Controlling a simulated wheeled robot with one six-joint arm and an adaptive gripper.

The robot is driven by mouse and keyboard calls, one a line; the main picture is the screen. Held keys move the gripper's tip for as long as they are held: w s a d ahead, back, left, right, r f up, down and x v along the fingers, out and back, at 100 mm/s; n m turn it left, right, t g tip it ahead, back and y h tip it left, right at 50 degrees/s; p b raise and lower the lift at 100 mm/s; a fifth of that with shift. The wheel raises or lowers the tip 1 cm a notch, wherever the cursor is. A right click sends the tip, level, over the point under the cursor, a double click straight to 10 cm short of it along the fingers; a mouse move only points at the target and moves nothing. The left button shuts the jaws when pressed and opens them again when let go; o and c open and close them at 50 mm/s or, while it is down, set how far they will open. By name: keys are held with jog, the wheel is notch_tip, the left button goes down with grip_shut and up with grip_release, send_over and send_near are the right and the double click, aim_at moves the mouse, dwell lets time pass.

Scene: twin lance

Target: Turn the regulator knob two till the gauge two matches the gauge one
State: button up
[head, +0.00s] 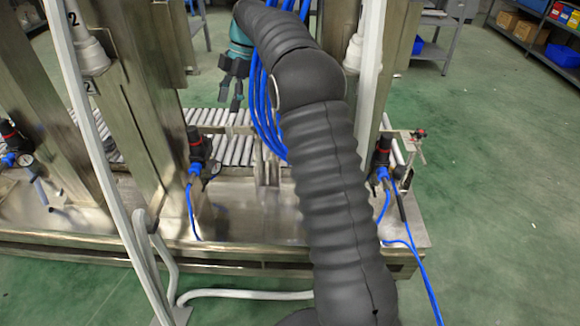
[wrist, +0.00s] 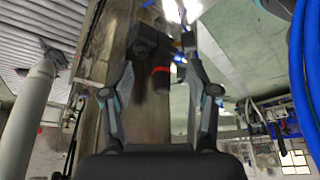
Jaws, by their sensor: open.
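My gripper (head: 236,98) hangs fingers down, open and empty, above the rollers in the head view. In the wrist view my gripper (wrist: 161,62) has its two fingers spread, with a dark regulator with a red band (wrist: 160,77) showing between and beyond them, seemingly apart. In the head view, black regulator knobs with red bands stand at the left (head: 8,129), the middle (head: 194,134) and the right (head: 384,142). The dials are too small to read, and I cannot tell which regulator is number two.
Steel posts (head: 140,100) rise around the bench (head: 250,222). Blue hoses (head: 266,105) hang beside my gripper, close to my arm. A roller conveyor (head: 237,150) lies behind the middle regulator. A pale pipe (wrist: 34,95) stands left in the wrist view. Green floor lies open at right.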

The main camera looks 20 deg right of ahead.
jog(key=d+f+m, duration=0.3)
jog(key=f+m, duration=0.1)
jog(key=m, duration=0.5)
jog(key=s+d+r+m+t+h, duration=0.1)
jog(key=s+m, duration=0.5)
jog(key=s, duration=0.8)
jog(key=s+d+r+m+t+h, duration=0.1)
jog(key=s+m, duration=0.5)
jog(key=s, duration=0.9)
jog(key=shift+s+d+r+t+h+b, duration=0.15)
jog(key=shift+d+r+t+h+b, duration=0.25)
jog(key=shift+d+t+h, duration=0.75)
jog(key=shift+d+y, duration=0.2)
jog(key=shift+y, duration=0.05)
